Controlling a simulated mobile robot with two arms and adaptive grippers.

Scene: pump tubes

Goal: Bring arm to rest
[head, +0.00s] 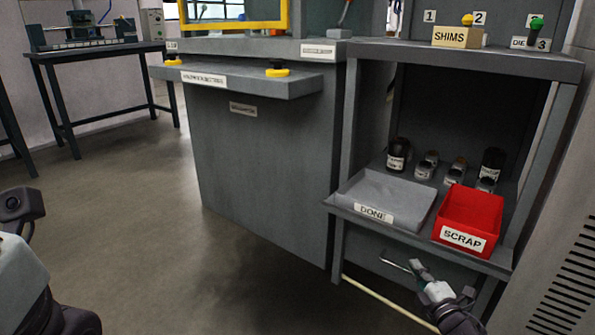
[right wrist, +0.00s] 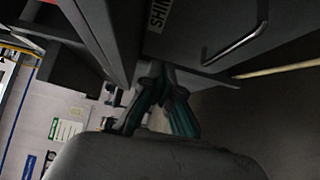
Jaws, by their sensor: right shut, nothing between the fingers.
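My right gripper (head: 418,268) shows at the lower right of the head view, low in front of the shelf unit and below the red SCRAP bin. In the right wrist view its two dark teal fingers (right wrist: 160,92) come together at the tips, with nothing held between them. A drawer handle (head: 396,265) is close to its left in the head view; whether they touch is hard to tell, though the wrist view shows the handle (right wrist: 236,44) apart from the fingers. Parts of my left arm show at the lower left of the head view; its gripper is out of sight.
The grey DONE tray (head: 405,192) and red SCRAP bin (head: 484,214) stand on the shelf, with several small containers behind. A SHIMS box (head: 457,37) sits on top. A pale rod (head: 385,302) runs low by my right gripper. The floor at left is clear.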

